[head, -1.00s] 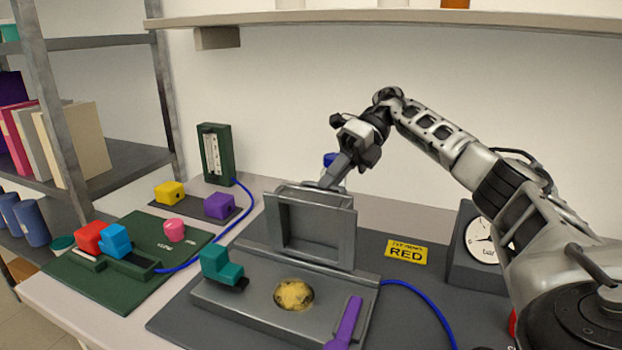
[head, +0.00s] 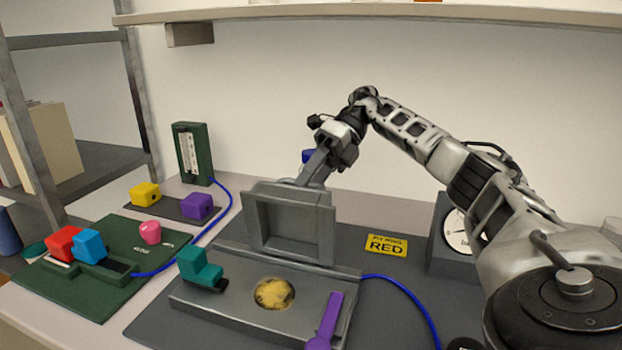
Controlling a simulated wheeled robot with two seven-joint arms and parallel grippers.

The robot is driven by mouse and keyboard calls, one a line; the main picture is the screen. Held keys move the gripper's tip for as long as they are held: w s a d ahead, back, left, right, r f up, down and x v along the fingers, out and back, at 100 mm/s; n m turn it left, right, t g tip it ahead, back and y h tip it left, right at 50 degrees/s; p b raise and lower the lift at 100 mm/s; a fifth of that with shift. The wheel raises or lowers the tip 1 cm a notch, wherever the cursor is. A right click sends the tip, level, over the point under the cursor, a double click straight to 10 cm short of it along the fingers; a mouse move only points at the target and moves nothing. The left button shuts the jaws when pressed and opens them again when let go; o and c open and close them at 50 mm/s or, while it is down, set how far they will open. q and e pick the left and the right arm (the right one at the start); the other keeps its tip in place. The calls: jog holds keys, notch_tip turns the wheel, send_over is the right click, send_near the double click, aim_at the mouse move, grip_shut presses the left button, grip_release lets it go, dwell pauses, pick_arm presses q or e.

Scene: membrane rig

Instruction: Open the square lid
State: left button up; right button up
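The square lid (head: 291,225) is a grey recessed panel standing upright on the back edge of the grey rig base (head: 215,303). A round yellowish membrane patch (head: 274,294) is exposed in the base in front of it. My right gripper (head: 309,180) points down at the lid's top edge from behind, with its fingers close together. The lid's top hides the fingertips, so I cannot tell whether they grip it or only touch it. My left gripper is out of view.
A teal clamp (head: 199,269) and a purple lever (head: 324,322) sit on the base. A green board (head: 80,294) with coloured blocks lies left. A shelf (head: 380,14) hangs above.

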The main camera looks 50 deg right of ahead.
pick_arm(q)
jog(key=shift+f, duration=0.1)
pick_arm(e)
jog(key=shift+d+f, duration=0.1)
pick_arm(q)
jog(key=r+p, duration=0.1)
jog(key=p, duration=0.1)
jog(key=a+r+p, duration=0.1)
jog(key=p, duration=0.2)
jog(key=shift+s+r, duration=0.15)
pick_arm(e)
jog(key=v, duration=0.7)
jog(key=shift+r, duration=0.3)
